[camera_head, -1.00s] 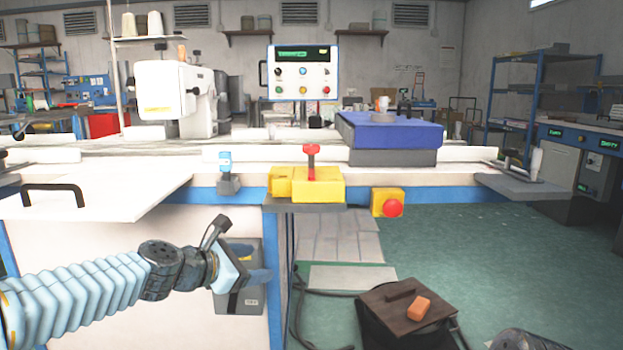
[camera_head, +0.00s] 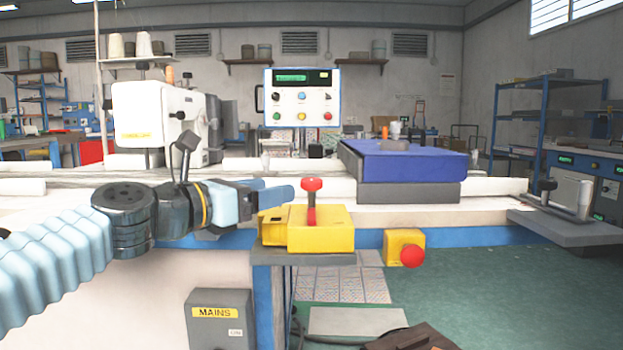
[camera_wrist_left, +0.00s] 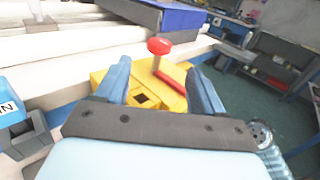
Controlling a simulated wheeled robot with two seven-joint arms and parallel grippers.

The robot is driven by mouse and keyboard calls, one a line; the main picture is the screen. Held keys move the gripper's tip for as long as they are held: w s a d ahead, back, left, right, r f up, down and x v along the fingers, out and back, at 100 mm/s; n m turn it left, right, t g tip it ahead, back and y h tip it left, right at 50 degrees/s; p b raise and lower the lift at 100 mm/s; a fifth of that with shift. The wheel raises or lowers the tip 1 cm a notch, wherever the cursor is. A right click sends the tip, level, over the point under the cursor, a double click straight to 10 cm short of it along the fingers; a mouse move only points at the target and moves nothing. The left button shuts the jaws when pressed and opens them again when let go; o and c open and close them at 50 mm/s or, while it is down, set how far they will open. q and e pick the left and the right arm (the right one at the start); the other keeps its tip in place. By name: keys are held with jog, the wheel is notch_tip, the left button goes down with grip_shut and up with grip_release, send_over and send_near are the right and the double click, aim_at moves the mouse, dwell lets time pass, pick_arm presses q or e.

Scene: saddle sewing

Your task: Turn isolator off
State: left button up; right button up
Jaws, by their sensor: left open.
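A yellow box (camera_head: 325,235) with a red T-shaped handle (camera_head: 312,190) standing up from it is on the front edge of the bench. It looks like the isolator, but I see no label on it. My left gripper (camera_head: 285,196) is open and empty at the left of the red handle in the head view. In the left wrist view, the yellow box (camera_wrist_left: 112,77) and red handle (camera_wrist_left: 159,48) show ahead, between and beyond the open fingers (camera_wrist_left: 162,78). Contact is not visible. My right gripper is not in view.
A yellow box with a red round button (camera_head: 411,256) is right of the isolator. A grey box marked MAINS (camera_head: 220,322) is below the bench. A blue block (camera_head: 400,162) lies behind on the right. A control panel (camera_head: 301,97) and white sewing machine (camera_head: 150,118) stand behind.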

aim_at(303, 183)
pick_arm(q)
jog(key=p+x, duration=0.3)
jog(key=x, duration=0.7)
jog(key=shift+p, duration=0.3)
jog(key=shift+w+d+f, duration=0.1)
jog(key=shift+w+d, duration=0.25)
grip_shut()
